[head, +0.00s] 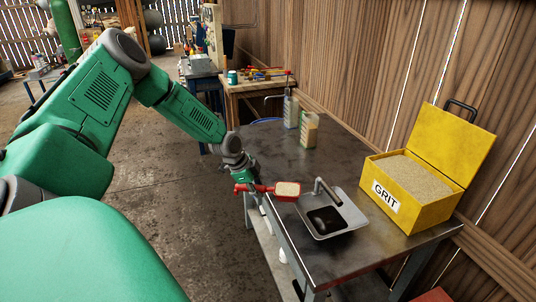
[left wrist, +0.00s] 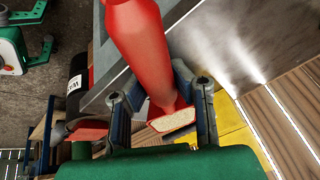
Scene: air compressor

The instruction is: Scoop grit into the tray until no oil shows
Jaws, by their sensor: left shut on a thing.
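My left gripper (head: 252,187) is shut on a red scoop (head: 268,189). The scoop's pan holds a load of pale grit (head: 288,188); the grit also shows in the left wrist view (left wrist: 174,121). The scoop is just left of the metal tray (head: 352,216), above the bench's near edge. Dark oil (head: 325,221) shows on the tray floor. A dark bar or handle (head: 327,191) crosses the tray's back part. The open yellow grit box (head: 422,215), filled with grit, stands right of the tray. My right gripper is in neither view.
The tray and box stand on a dark metal bench (head: 270,150). A wooden plank wall (head: 335,60) runs along the bench's far side. The concrete floor (head: 170,180) is open at left.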

